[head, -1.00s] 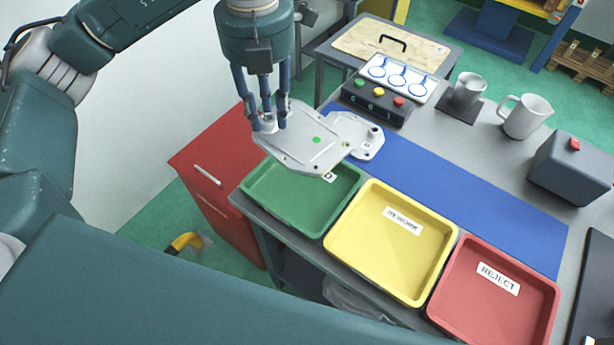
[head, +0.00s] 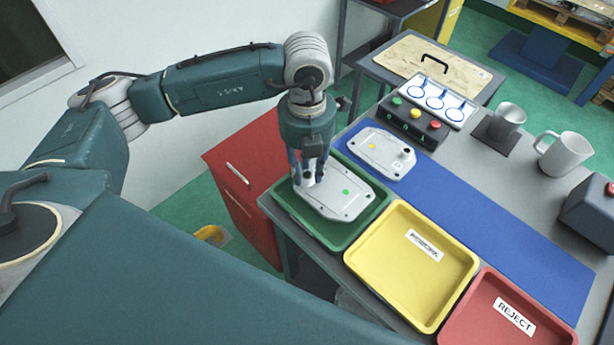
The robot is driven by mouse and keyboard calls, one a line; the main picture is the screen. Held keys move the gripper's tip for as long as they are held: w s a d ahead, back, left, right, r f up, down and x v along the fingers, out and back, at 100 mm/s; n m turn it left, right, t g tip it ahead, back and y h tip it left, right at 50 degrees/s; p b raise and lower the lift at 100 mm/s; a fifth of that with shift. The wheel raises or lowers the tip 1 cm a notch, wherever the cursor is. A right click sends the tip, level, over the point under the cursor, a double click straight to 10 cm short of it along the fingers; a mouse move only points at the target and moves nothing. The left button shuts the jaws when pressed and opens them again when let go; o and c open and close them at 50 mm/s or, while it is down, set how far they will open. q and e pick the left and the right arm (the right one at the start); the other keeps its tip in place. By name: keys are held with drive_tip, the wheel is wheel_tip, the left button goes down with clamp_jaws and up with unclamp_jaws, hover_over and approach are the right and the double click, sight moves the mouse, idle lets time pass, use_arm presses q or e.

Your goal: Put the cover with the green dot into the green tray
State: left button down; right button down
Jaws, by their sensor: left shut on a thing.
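The cover with the green dot (head: 352,200) is a flat grey casting. It is at the green tray (head: 316,238), inside its outline as seen from the head; I cannot tell whether it touches the tray floor. My left gripper (head: 308,183) points down and is shut on the cover's left end. The cover hides most of the tray floor. A second cover with a yellow dot (head: 381,154) lies on the blue mat behind the tray. My right gripper is not in view.
The yellow REWORK tray (head: 400,285) and red REJECT tray (head: 480,320) stand to the right of the green one. A button box (head: 412,125), a metal cup (head: 506,122) and a white mug (head: 565,155) stand farther back. The blue mat (head: 490,225) is clear at right.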

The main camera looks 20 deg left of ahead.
use_arm(q)
wheel_tip(320, 180, down, 4)
drive_tip(key=shift+r+p, duration=0.25)
drive_tip(key=shift+p, duration=0.1)
drive_tip(key=shift+f, duration=0.35)
drive_tip(key=c, duration=1.4)
unclamp_jaws()
wheel_tip(320, 180, up, 12)
drive_tip(key=b, duration=0.3)
